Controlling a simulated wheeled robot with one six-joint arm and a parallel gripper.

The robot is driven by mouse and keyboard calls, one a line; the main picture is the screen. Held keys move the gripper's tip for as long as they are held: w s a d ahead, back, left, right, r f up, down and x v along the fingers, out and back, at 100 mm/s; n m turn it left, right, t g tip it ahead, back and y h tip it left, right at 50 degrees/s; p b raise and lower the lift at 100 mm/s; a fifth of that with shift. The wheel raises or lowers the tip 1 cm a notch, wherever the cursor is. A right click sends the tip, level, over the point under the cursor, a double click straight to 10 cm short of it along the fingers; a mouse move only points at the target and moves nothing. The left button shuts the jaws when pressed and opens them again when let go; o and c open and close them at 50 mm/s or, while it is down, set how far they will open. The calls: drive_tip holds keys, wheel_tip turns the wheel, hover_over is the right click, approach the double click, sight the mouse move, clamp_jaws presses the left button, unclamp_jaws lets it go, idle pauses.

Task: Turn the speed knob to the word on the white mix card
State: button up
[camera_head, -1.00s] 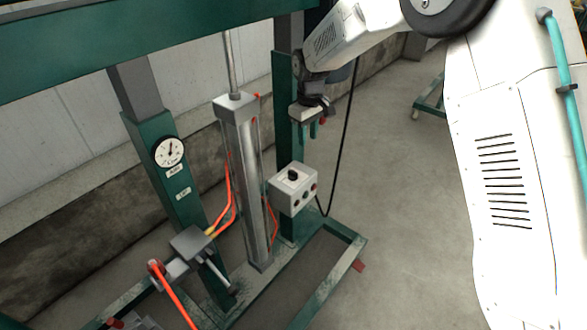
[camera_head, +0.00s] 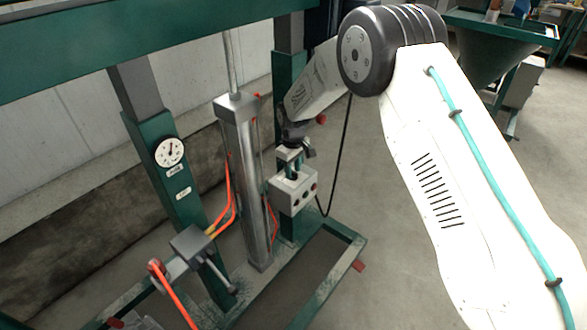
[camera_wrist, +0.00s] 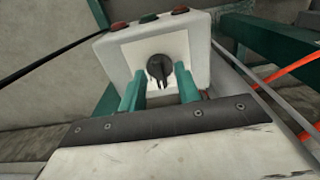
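The speed knob is a dark round knob (camera_wrist: 160,68) on a pale plate on the front of a light grey control box (camera_head: 303,196). My gripper (camera_head: 292,170) is at the box's top in the head view. In the wrist view my gripper (camera_wrist: 160,76) has its two teal fingers apart, one on each side of the knob. Gaps show between knob and fingers; I cannot tell how deep the fingertips reach. The knob's dial words are not readable. I cannot make out a white mix card; small pale labels (camera_head: 184,193) on the green post are unreadable.
The box also carries red and green buttons (camera_wrist: 148,18). A steel cylinder (camera_head: 245,180) with orange hoses (camera_head: 226,195) stands just left of it. A round gauge (camera_head: 170,151) is on the green post. A green hopper (camera_head: 495,50) stands back right. Open floor lies right of the frame.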

clamp_jaws()
drive_tip(key=shift+m, duration=0.4)
drive_tip(key=m, duration=0.3)
drive_tip(key=shift+m, duration=0.4)
drive_tip(key=m, duration=0.5)
drive_tip(key=shift+s, duration=0.1)
drive_tip(key=shift+f+m, duration=0.1)
drive_tip(key=shift+m, duration=0.2)
unclamp_jaws()
